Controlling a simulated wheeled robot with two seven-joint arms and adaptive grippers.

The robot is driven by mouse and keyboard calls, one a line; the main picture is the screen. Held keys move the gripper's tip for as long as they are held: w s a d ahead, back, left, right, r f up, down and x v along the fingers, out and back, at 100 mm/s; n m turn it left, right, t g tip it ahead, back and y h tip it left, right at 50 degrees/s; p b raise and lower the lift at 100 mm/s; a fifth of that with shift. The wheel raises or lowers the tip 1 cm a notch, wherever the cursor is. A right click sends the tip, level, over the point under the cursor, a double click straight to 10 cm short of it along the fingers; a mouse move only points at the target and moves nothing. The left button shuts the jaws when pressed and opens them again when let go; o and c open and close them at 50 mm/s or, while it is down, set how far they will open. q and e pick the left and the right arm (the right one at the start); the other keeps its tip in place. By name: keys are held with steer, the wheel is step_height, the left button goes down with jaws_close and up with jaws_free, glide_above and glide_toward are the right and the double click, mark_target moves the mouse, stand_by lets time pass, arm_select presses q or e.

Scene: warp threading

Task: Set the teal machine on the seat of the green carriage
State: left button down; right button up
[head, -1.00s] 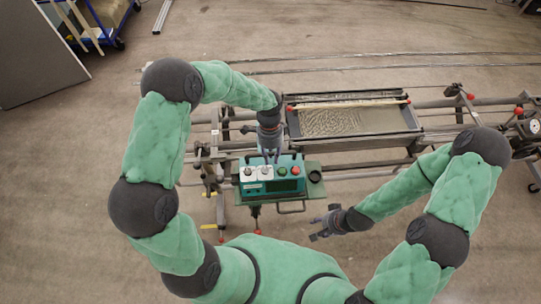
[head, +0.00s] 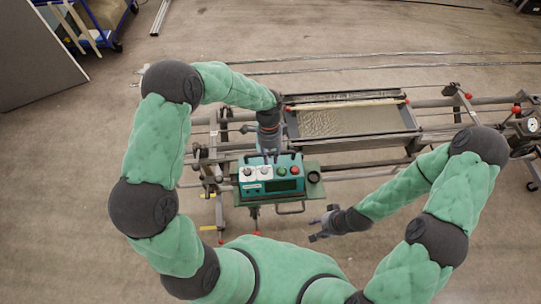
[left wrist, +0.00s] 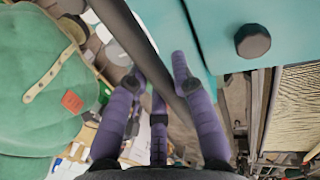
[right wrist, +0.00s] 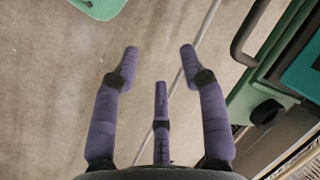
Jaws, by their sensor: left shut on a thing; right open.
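The teal machine (head: 268,187), with white, red and green knobs on top, is at the green carriage (head: 314,192) in the head view. It appears to be over or on the carriage's seat; I cannot tell whether it touches. The machine hides most of the seat. My left gripper (head: 269,152) is shut on the machine's dark handle bar (left wrist: 130,25), with the teal body (left wrist: 222,25) beside the fingers in the left wrist view. My right gripper (right wrist: 158,65) is open and empty, below and right of the carriage in the head view. The carriage's green edge (right wrist: 245,98) shows in the right wrist view.
A long metal frame with rails and a shallow tray (head: 385,122) runs behind and right of the carriage. A dial gauge (head: 531,125) is at its right end. A grey panel (head: 35,55) and a blue trolley (head: 108,38) stand far left. Bare floor surrounds my right gripper.

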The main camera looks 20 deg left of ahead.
arm_select(q)
steer(key=c, duration=1)
jaws_free()
steer(key=shift+c, duration=0.2)
steer(key=shift+o, duration=0.3)
steer(key=shift+s+f, duration=0.1)
steer(key=shift+f, duration=0.05)
steer(key=v, duration=1.2)
